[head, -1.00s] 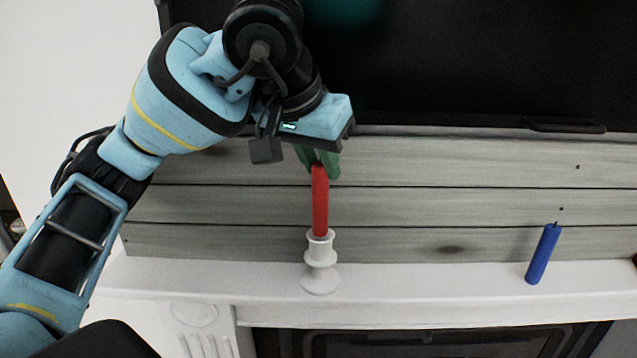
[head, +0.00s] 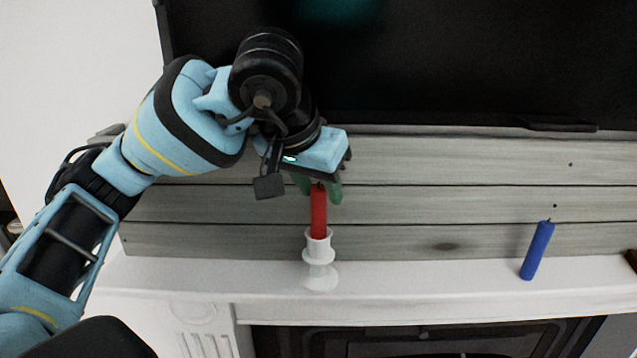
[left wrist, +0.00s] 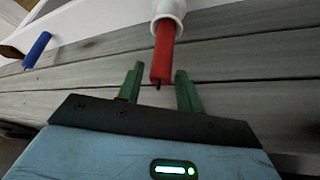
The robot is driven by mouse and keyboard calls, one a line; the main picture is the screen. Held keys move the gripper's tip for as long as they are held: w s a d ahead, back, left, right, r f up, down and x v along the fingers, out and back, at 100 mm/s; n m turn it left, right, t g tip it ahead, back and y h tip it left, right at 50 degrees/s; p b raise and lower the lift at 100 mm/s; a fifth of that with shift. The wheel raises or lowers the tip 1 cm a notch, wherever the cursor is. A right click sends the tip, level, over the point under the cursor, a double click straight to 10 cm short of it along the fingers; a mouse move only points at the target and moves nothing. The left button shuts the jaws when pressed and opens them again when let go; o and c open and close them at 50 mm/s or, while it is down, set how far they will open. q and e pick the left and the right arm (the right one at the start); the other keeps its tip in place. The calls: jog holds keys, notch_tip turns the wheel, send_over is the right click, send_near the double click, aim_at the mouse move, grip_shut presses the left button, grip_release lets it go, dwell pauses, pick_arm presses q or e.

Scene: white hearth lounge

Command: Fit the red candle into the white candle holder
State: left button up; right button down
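The red candle (head: 319,214) stands about upright with its lower end inside the cup of the white candle holder (head: 319,256), which stands on the white mantel shelf (head: 420,279). My left gripper (head: 319,189) is above the holder, its green fingers parted on either side of the candle's top. In the left wrist view, the left gripper (left wrist: 159,70) shows gaps between both fingers and the red candle (left wrist: 163,52); the holder (left wrist: 170,9) is at the top edge. The candle's seat inside the cup is hidden. My right gripper is not in view.
A blue candle (head: 537,250) stands on the shelf to the right, leaning slightly. Grey wood planks (head: 430,205) form the wall close behind, with a black screen (head: 460,65) above. The shelf between holder and blue candle is clear.

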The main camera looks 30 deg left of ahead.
pick_arm(q)
jog(key=shift+o, duration=0.4)
jog(key=shift+r, duration=0.15)
jog(key=shift+r, duration=0.2)
jog(key=v, duration=1.1)
jog(key=shift+s+r, duration=0.25)
jog(key=shift+r, duration=0.05)
